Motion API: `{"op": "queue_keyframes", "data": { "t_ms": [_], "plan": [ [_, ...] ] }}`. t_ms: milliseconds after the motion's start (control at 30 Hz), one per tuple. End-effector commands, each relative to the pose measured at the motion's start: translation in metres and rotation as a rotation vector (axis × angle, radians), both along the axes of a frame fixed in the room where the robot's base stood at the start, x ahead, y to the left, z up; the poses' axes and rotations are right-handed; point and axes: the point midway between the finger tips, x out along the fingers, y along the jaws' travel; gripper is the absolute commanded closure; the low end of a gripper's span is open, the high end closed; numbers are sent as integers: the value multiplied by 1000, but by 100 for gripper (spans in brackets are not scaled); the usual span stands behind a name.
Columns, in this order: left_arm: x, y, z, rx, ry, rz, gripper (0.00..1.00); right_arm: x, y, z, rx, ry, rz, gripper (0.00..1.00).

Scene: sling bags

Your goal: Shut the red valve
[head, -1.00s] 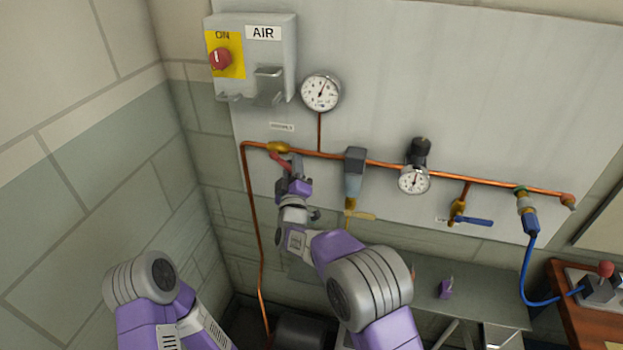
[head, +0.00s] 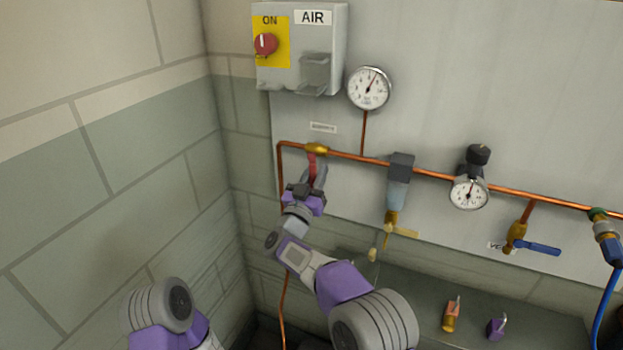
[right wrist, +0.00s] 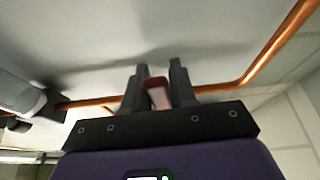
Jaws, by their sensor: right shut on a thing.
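The red valve handle (head: 312,164) hangs from a brass valve body (head: 317,148) on the copper pipe, below the gauge and near the pipe's left bend. The handle points down, roughly across the pipe. My right gripper (head: 313,181) is shut on the handle's lower part. In the right wrist view the red handle (right wrist: 157,94) lies between the two dark fingers of the right gripper (right wrist: 157,82), with the pipe behind. My left gripper is out of view; only part of the left arm shows.
The grey AIR box (head: 330,50) with a red knob at ON is above. A filter (head: 398,180), a regulator gauge (head: 469,192) and a blue-handled valve (head: 538,248) sit along the pipe to the right. A bench (head: 420,290) below holds a purple padlock (head: 496,329).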

Motion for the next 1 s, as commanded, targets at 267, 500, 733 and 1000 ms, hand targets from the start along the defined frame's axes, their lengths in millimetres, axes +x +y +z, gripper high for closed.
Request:
{"op": "queue_keyframes", "data": {
  "t_ms": [267,500,733,1000],
  "plan": [
    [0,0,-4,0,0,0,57,1,-5,0,55,-20,-11,100],
    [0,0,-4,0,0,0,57,1,-5,1,64,-23,-12,100],
    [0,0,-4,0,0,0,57,0,-5,1,65,-23,-12,66],
    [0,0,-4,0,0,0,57,0,-5,1,62,-22,-12,53]
  ]
}}
